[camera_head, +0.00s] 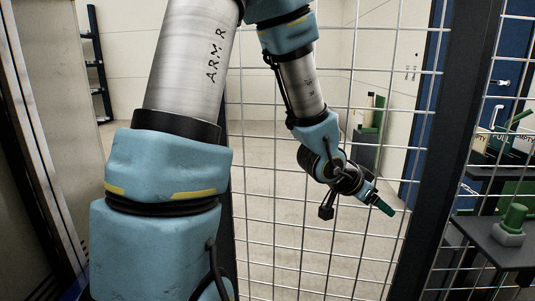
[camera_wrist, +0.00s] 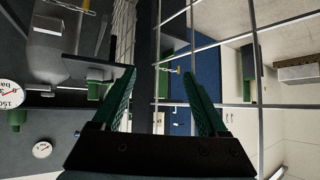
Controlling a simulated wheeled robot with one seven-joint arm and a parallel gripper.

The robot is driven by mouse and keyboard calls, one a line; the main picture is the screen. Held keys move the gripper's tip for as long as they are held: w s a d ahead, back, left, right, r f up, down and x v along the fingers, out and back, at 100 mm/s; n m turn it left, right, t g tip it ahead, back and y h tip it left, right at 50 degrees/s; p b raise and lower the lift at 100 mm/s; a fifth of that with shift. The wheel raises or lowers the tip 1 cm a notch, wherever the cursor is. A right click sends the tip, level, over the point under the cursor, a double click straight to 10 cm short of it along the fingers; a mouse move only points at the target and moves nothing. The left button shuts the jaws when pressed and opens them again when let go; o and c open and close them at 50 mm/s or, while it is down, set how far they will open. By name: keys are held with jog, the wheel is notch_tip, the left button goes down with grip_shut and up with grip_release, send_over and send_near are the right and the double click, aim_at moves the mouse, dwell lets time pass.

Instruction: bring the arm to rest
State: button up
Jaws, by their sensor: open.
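My gripper (camera_head: 381,204) is at the end of my bent arm, right of centre in the head view, pointing down and to the right. It appears in front of a wire mesh panel (camera_head: 290,235). In the wrist view my gripper (camera_wrist: 160,75) has its two green fingers spread apart, with nothing between them. My arm is raised, with its upper links filling the left and top middle of the head view. Whether the fingers touch the mesh cannot be told.
A dark post (camera_head: 455,140) stands right of my gripper. Beyond it, a green part in a grey holder (camera_head: 509,238) sits on a dark shelf. A blue door (camera_head: 418,110) is behind. Pale floor lies behind the mesh.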

jog(key=w+a+f+n+y, duration=0.1)
jog(key=w+a+n+y, duration=0.15)
jog(key=a, duration=0.75)
jog(key=w+a+f+n+y, duration=0.1)
jog(key=a+n+y, duration=0.3)
jog(key=a, duration=0.5)
jog(key=s+a+n+g+y, duration=0.2)
jog(key=s+a+n, duration=0.3)
jog(key=a, duration=0.8)
jog(key=shift+s+g, duration=0.5)
jog(key=shift+s, duration=0.75)
